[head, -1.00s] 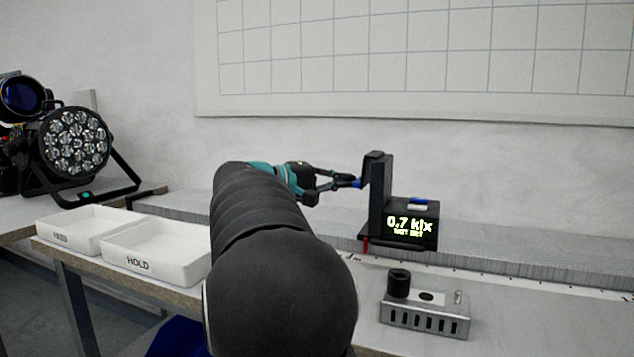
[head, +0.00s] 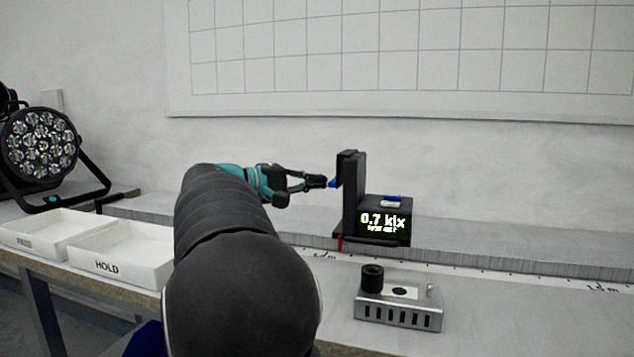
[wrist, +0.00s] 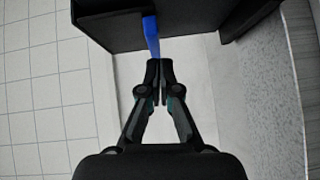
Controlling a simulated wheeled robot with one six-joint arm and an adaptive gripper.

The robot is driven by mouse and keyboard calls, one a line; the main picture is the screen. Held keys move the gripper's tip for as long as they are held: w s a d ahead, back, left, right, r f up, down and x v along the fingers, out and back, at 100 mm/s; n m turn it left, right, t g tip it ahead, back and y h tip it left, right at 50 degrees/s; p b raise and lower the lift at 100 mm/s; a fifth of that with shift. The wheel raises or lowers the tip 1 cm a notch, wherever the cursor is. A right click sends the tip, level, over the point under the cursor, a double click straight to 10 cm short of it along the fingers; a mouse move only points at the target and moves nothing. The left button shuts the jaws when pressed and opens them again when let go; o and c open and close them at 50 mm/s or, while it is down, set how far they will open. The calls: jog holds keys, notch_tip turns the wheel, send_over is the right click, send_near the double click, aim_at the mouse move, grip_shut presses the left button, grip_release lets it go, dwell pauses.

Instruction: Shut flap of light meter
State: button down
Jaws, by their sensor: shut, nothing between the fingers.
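The light meter (head: 385,222) is a black box on the bench, its lit display reading 0.7 klx. A tall dark panel, apparently its flap (head: 352,190), stands upright at the box's left side. A blue tab (head: 332,183) sticks out from the panel's left face; it also shows in the wrist view (wrist: 151,35). My gripper (head: 322,182) is shut and empty, left of the panel with its fingertips at the tab. In the wrist view my fingertips (wrist: 160,66) are together, right by the tab's near end; whether they touch is unclear.
A silver slotted box (head: 398,312) with a black knob stands in front of the meter. White trays (head: 120,262), one marked HOLD, lie at left. A par can (head: 40,145) stands at far left. A gridded board (head: 410,60) hangs behind.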

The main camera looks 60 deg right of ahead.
jog(key=w+d+f+v, duration=0.1)
jog(key=w+v, duration=0.1)
jog(key=v, duration=1)
jog(key=shift+p, duration=0.3)
